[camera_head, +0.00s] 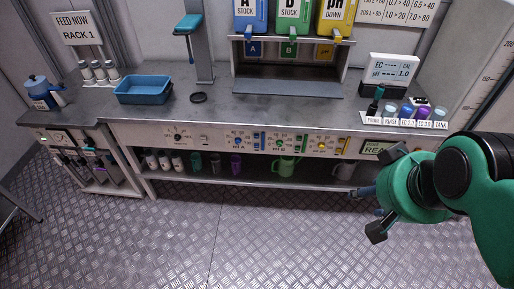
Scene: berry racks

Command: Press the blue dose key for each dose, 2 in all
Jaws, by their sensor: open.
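The front panel of the bench (211,141) carries a round blue key (238,143) with a blue upright bar (260,141) to its right. Which of the two is the dose key I cannot tell for sure. Similar green (279,144) and yellow (322,146) round keys sit further right. My gripper (384,193) is open and seems empty, in front of the bench at the right. It is well to the right of the blue key and apart from it. Part of a green display (376,149) beside it reads "REA"; the rest is hidden by my gripper.
Blue A (250,14), green B (292,14) and yellow pH-down (335,16) tanks stand above a dosing bay. A blue tray (143,90) and several vials (406,111) are on the bench. The floor in front is clear.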

